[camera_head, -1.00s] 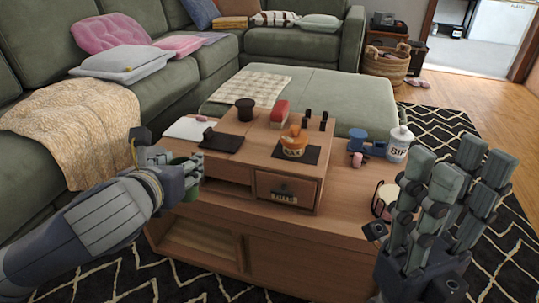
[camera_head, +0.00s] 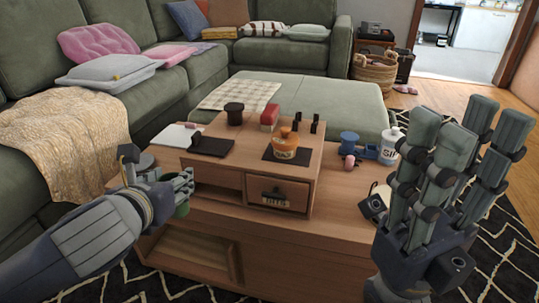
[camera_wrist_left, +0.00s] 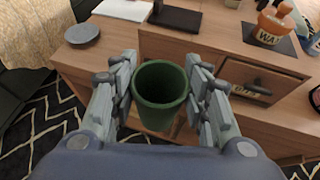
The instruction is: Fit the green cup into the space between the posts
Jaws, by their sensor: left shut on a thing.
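The green cup (camera_wrist_left: 160,95) is held upright between the fingers of my left gripper (camera_wrist_left: 160,85) in the left wrist view, with its open mouth facing up. In the head view, my left gripper (camera_head: 168,186) and the cup (camera_head: 182,208) are at the left front of the wooden box, and fingers partly hide the cup. Two thin black posts (camera_head: 307,124) stand a narrow gap apart at the back right on top of the box, well away from the cup. My right gripper (camera_head: 462,150) is open and empty at the right, with fingers pointing up.
The wooden box (camera_head: 230,178) with a drawer stands on the coffee table (camera_head: 330,215). A dark cup (camera_head: 234,113), red block (camera_head: 269,117), orange-topped pot (camera_head: 285,145) and black pad (camera_head: 212,146) sit on it. A white bottle (camera_head: 391,145) and blue item (camera_head: 350,143) stand to the right.

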